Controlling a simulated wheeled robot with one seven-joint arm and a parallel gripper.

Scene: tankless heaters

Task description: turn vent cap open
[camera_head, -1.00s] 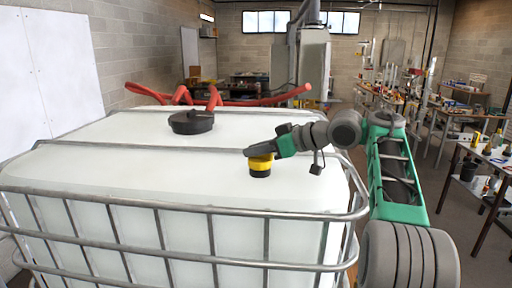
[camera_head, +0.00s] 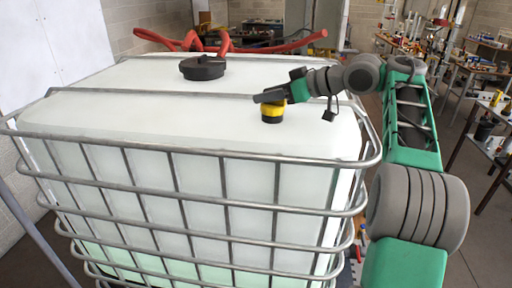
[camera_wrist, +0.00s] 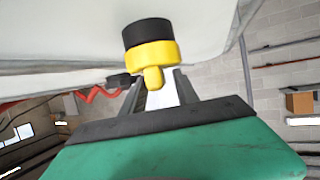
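The vent cap is a small yellow cap (camera_head: 272,109) with a protruding tab, set on a black base on the white tank top (camera_head: 190,110). In the wrist view the yellow cap (camera_wrist: 152,55) shows with its tab pointing toward my gripper (camera_wrist: 158,76). My gripper's fingers are apart, one on each side of the tab, with visible gaps, so it looks open and holds nothing. In the head view my gripper (camera_head: 268,97) is right at the cap's top, partly hiding it. Whether a finger touches the cap cannot be told.
A larger black lid (camera_head: 202,68) sits farther back on the tank. A metal cage (camera_head: 210,155) surrounds the tank, with a rail along its top edge. A red hose (camera_head: 225,46) lies behind. Cluttered workbenches (camera_head: 490,100) stand to the right, with open floor before them.

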